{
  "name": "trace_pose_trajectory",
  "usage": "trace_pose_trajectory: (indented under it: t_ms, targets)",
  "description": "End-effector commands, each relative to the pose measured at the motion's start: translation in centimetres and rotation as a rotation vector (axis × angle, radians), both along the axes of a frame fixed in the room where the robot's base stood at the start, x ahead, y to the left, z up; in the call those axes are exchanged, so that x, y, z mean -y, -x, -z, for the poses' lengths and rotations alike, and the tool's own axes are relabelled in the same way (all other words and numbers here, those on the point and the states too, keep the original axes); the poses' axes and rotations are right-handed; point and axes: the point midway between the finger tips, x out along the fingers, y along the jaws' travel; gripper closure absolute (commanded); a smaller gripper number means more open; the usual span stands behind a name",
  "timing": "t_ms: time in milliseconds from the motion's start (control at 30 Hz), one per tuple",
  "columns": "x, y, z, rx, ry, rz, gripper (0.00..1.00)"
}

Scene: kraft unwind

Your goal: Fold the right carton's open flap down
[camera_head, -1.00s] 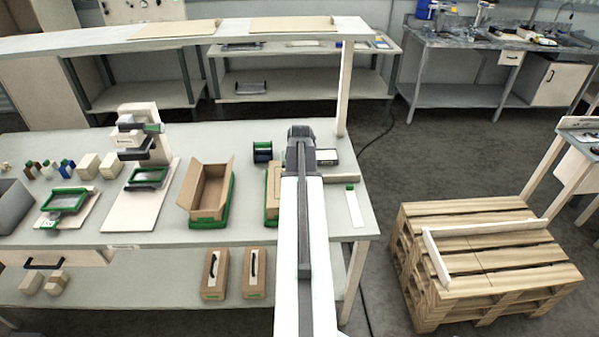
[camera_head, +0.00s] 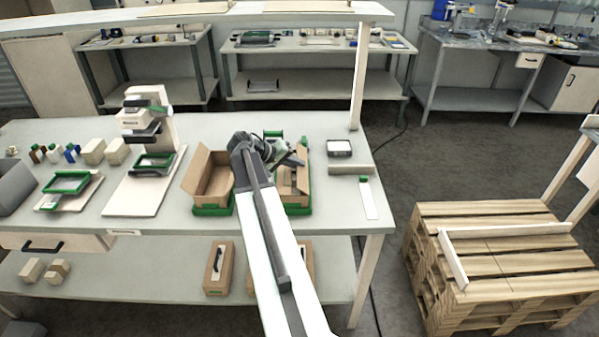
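The right carton (camera_head: 303,178) is a brown box in a green tray (camera_head: 297,210) on the bench. My arm covers its left part, and I cannot make out the state of its flap. The left carton (camera_head: 212,178) stands beside it, open at the top, with a panel raised on its left, in its own green tray (camera_head: 212,209). My gripper (camera_head: 289,156) is at the end of my arm, over the far part of the right carton. It is small and partly hidden by the arm, so its fingers and any contact with the carton are unclear.
A white scale-like device (camera_head: 339,148), a grey bar (camera_head: 350,169) and a white strip with a green end (camera_head: 368,198) lie right of the carton. A post (camera_head: 358,80) stands behind them. A press-like machine (camera_head: 147,125) stands at left.

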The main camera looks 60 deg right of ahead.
Motion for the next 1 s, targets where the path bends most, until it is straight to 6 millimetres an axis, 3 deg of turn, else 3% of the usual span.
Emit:
trace_pose_trajectory:
  t_ms: [67,900,1000]
  targets:
    - [-0.2,-0.1,0.99,-0.035,0.02,0.003,1.0]
    - [-0.47,-0.36,0.73,-0.143,0.096,0.005,1.0]
    - [-0.46,-0.38,0.72,-0.143,0.096,0.004,0.75]
